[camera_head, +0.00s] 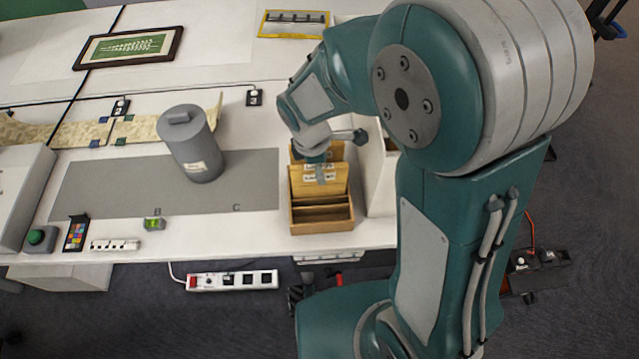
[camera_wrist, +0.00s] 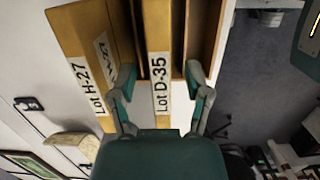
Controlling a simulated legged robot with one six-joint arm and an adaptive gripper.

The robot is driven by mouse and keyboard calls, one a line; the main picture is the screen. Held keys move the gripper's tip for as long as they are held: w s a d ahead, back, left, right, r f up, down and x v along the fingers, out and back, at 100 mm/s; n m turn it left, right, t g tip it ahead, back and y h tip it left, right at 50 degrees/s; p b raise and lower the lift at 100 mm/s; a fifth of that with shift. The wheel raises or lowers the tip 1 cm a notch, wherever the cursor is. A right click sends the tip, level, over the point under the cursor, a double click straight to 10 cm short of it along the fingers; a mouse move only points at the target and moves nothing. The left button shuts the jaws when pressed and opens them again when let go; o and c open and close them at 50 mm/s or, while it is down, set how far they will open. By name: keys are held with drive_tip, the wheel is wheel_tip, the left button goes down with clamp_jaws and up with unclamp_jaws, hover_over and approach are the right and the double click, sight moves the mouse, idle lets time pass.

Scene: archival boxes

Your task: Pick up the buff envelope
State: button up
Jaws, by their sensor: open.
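Several buff envelopes stand upright in a wooden box (camera_head: 322,226) near the table's front edge. In the wrist view, one buff envelope with the label "Lot D-35" (camera_wrist: 158,38) lies between the spread fingers of my gripper (camera_wrist: 162,84). A second envelope, "Lot H-27" (camera_wrist: 78,35), is to its left, with another partly hidden label between them. In the head view, my gripper (camera_head: 319,167) reaches down over the box's back part, partly covering the front envelope (camera_head: 338,184). My gripper is open; contact with the envelope cannot be told.
A grey lidded canister (camera_head: 190,148) stands on the grey mat (camera_head: 252,178) left of the box. A white upright panel (camera_head: 380,180) is close on the right. A colour card (camera_head: 76,233) and green level (camera_head: 154,225) lie at the front left. The mat's right part is clear.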

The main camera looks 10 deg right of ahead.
drive_tip(key=shift+a+f, duration=0.2)
drive_tip(key=shift+f, duration=0.05)
drive_tip(key=shift+d, duration=0.1)
idle(0.3)
clamp_jaws()
